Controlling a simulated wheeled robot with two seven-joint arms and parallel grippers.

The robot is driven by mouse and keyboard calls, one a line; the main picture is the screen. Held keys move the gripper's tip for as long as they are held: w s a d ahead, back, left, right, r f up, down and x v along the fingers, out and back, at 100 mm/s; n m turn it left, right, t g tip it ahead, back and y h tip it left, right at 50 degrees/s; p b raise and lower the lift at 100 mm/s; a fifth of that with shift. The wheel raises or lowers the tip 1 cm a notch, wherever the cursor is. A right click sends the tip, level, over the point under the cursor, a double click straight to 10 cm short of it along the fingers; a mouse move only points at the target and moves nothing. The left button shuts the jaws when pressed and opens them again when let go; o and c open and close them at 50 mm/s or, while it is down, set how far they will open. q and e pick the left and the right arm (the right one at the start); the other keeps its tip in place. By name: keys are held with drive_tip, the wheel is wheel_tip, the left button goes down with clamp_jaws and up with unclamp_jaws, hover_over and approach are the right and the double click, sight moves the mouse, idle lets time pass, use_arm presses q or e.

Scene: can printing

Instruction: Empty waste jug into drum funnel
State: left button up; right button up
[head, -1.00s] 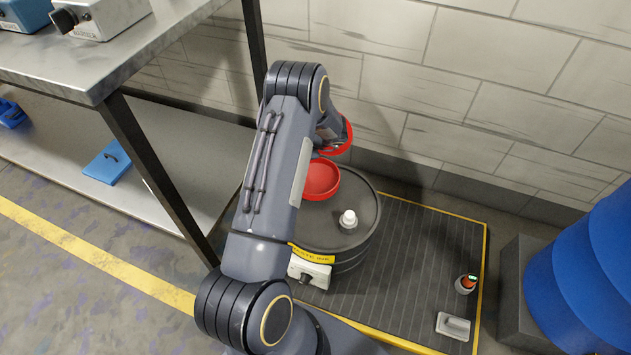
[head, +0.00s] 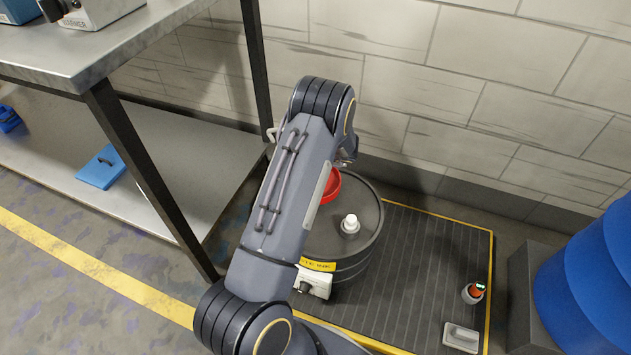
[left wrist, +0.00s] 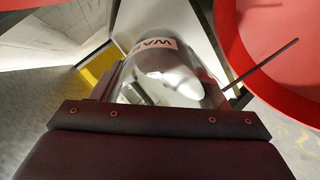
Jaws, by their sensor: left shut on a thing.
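The waste jug shows in the left wrist view as a pale, rounded body (left wrist: 178,72) with a partly readable label starting "WA". My left gripper (left wrist: 168,92) is shut on it. In the head view, my left arm hides nearly all of the jug and the gripper. The red funnel (head: 328,187) sits on top of the dark drum (head: 366,240), partly behind my forearm. It also shows as a large red curved surface at the right of the left wrist view (left wrist: 262,45). I cannot tell the jug's tilt or whether it touches the funnel. My right gripper is not in view.
A white cap (head: 350,223) stands up from the drum top. The drum is on a ribbed mat (head: 425,270) with yellow edges. A small device (head: 473,292) lies at its right. A metal bench (head: 150,40) stands left, a blue drum (head: 590,275) right, a wall behind.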

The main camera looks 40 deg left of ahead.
use_arm(q)
drive_tip(key=shift+d+f+y+b, duration=0.1)
drive_tip(key=shift+f+y+b, duration=0.1)
drive_tip(key=shift+y+b, duration=0.3)
drive_tip(key=shift+d+f+y+b, duration=0.25)
drive_tip(key=shift+y+b, duration=0.35)
drive_tip(key=shift+b, duration=0.75)
drive_tip(key=shift+w+d+r+g+y+b, duration=0.1)
drive_tip(key=shift+d+r+g+y+b, duration=0.1)
drive_tip(key=shift+d+y+b, duration=0.25)
drive_tip(key=shift+w+d+r+g+y+b, duration=0.1)
drive_tip(key=shift+d+r+y+b, duration=0.05)
drive_tip(key=shift+d+y+b, duration=0.3)
idle(0.3)
drive_tip(key=shift+d+r+y+b, duration=0.2)
drive_tip(key=shift+d+y+b, duration=0.05)
drive_tip(key=shift+y+b, duration=0.25)
